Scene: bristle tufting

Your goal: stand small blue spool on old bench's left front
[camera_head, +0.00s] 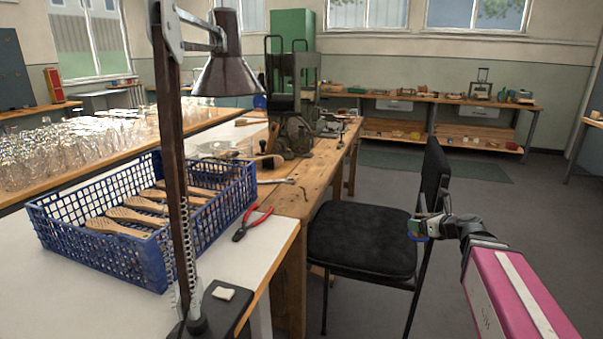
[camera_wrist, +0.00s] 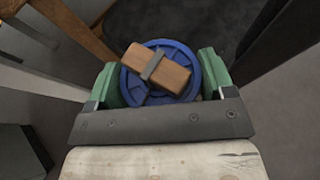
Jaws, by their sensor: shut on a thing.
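A small blue spool (camera_wrist: 159,72) sits between the two green finger pads of my gripper (camera_wrist: 160,85) in the wrist view. A wooden block with a grey band (camera_wrist: 157,67) lies across the spool's face. In the head view my gripper (camera_head: 428,228) is at the right, in front of the black chair's backrest, with a little of the blue spool (camera_head: 417,238) showing. The old wooden bench (camera_head: 313,180) is left of my gripper, beyond the chair seat. Its front left part is partly hidden by the blue crate and the lamp post.
A black chair (camera_head: 362,238) stands between my gripper and the bench. A white table (camera_head: 275,238) in front holds a blue crate (camera_head: 100,255) of wooden brushes, red pliers (camera_head: 252,223) and a lamp (camera_head: 222,70). A machine (camera_head: 292,135) stands farther back on the bench.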

